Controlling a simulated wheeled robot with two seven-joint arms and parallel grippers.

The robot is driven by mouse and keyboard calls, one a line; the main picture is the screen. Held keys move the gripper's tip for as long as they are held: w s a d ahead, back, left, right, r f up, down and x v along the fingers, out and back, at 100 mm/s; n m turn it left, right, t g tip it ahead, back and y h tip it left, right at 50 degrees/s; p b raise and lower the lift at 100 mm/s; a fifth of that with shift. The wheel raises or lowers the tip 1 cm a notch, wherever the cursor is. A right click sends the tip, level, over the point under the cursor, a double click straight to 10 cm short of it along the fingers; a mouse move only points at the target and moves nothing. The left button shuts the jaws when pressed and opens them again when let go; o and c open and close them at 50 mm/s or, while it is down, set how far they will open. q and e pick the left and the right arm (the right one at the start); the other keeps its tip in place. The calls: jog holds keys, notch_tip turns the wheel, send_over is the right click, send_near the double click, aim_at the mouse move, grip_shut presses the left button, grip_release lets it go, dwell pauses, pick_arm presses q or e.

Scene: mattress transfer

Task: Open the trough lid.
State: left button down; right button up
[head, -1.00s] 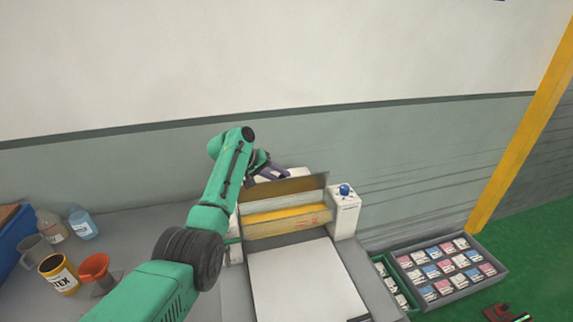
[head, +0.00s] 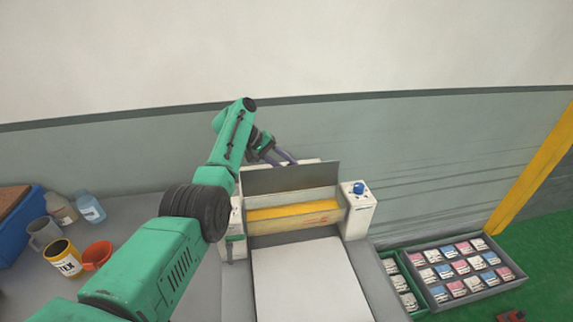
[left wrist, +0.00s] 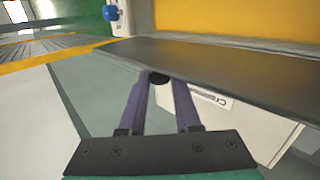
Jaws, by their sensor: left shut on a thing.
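The trough lid (head: 292,177) is a grey panel standing raised along the back of the machine, above the yellow trough opening (head: 292,211). In the left wrist view the lid (left wrist: 225,72) shows as a dark flat strip crossing the picture. My left gripper (head: 280,160) is behind the lid, at its upper left edge. In the left wrist view its purple fingers (left wrist: 160,78) close around a small black knob (left wrist: 159,80) at the lid's edge. The fingertips are partly hidden behind the lid in the head view. My right gripper is not in view.
A white end block with a blue knob (head: 359,187) stands right of the trough. A white sheet (head: 305,280) lies in front. Bottles, a yellow tin (head: 62,258) and an orange funnel (head: 97,255) stand left. A tray of packets (head: 414,262) is at right.

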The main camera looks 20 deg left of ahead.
pick_arm(q)
jog(key=c, duration=0.7)
grip_release()
jog(key=shift+o, duration=0.2)
jog(key=b+v, duration=0.3)
jog(key=v, duration=1.1)
jog(key=shift+a+r+b, duration=0.15)
jog(key=shift+r+b, duration=0.05)
jog(key=shift+b, duration=0.1)
